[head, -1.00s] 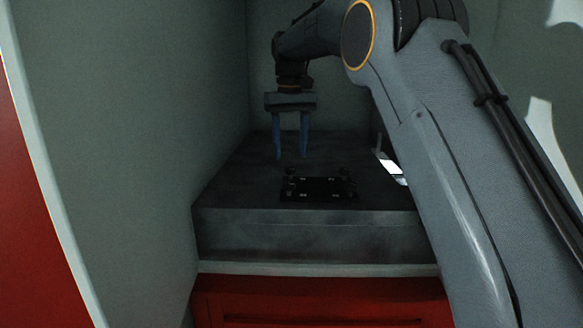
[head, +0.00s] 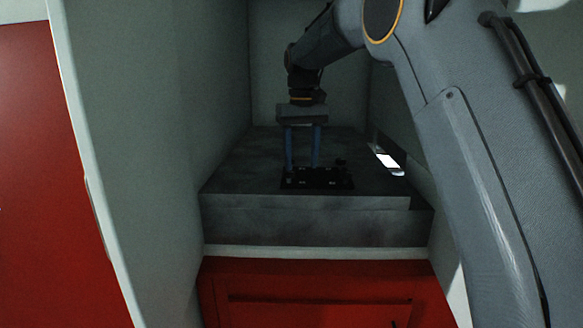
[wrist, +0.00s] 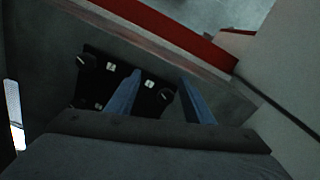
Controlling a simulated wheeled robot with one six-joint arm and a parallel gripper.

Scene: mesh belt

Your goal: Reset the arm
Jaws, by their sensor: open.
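My gripper (head: 303,150) hangs from my arm, fingers pointing down, over the dark grey surface inside the recess. Its two blue fingers are apart and nothing shows between them. In the wrist view the open fingers (wrist: 160,97) reach over part of a black plate (wrist: 105,82) with small light marks and dark knobs. In the head view the black plate (head: 325,180) lies flat near the front of the surface, just below and in front of the fingertips. Whether the fingertips touch it I cannot tell.
The grey block surface (head: 240,180) sits between pale walls (head: 150,130) left and behind. A bright white panel (head: 388,161) lies at its right side. A red cabinet front (head: 320,285) is below. The surface left of the plate is clear.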

